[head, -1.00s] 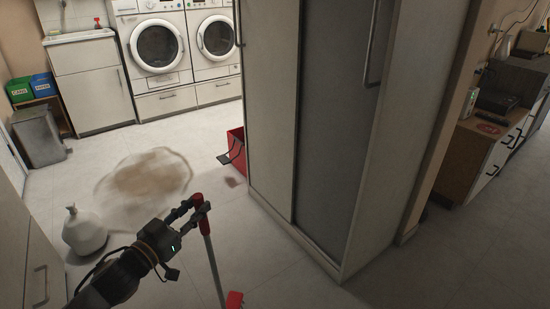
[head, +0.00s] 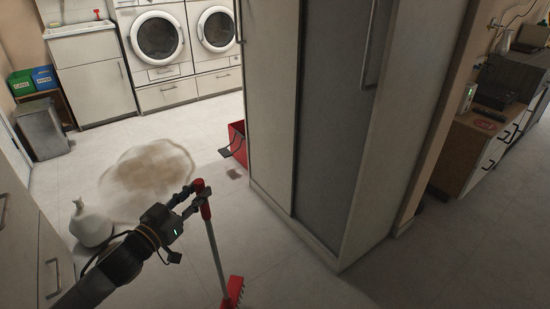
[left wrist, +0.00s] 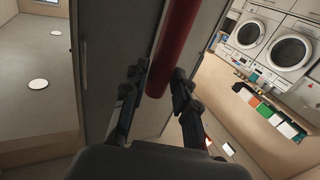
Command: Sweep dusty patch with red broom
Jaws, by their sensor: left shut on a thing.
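The red broom (head: 215,248) has a red grip, a grey shaft and a red head (head: 233,291) low in the head view, close to the floor. My left gripper (head: 199,197) is shut on its red grip; the red handle (left wrist: 174,45) also runs between the fingers in the left wrist view. I cannot tell whether the bristles touch the floor. The dusty patch (head: 152,170) is a brown smear on the pale tiles, beyond and left of the broom. A small brown spot (head: 233,173) lies to its right. My right gripper is not in view.
A tall cabinet (head: 275,110) stands right of the broom, with a red dustpan-like object (head: 238,145) at its far side. A white jug (head: 91,226) stands left of my gripper. A grey bin (head: 42,128) and washing machines (head: 156,38) line the back.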

